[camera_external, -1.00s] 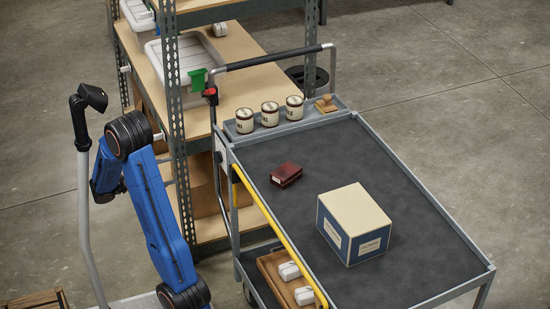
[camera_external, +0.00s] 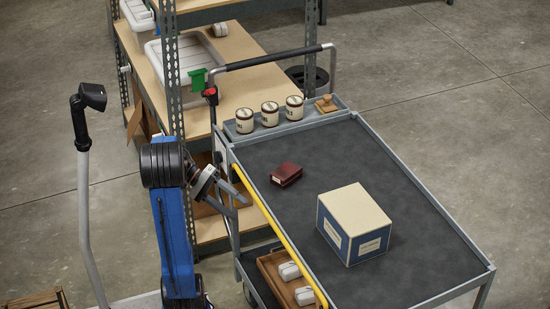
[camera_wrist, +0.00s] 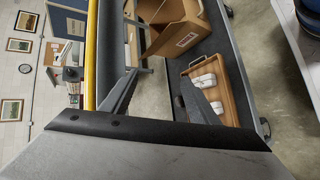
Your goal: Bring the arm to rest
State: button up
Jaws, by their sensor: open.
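My blue arm (camera_external: 176,240) stands left of the cart in the external view. My gripper (camera_external: 238,201) points right, close to the cart's left side and its yellow rail (camera_external: 262,212). In the wrist view, both fingers of my gripper (camera_wrist: 161,92) show spread apart with nothing between them, so it is open and empty. I cannot tell the exact gap between the fingers and the cart.
The grey cart top (camera_external: 300,240) holds a dark red box (camera_external: 286,174), a cream-and-blue box (camera_external: 354,224) and three tins (camera_external: 270,114). Below are a wooden tray (camera_wrist: 232,103) with white items and a cardboard box (camera_wrist: 176,27). A shelf rack (camera_external: 172,60) stands behind my arm.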

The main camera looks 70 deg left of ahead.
jog(key=s+d+m+g+y, duration=0.3)
jog(key=d+m+y, duration=0.6)
jog(key=d, duration=0.8)
jog(key=shift+s+d+m, duration=0.3)
jog(key=shift+m, duration=0.4)
dwell(1.3)
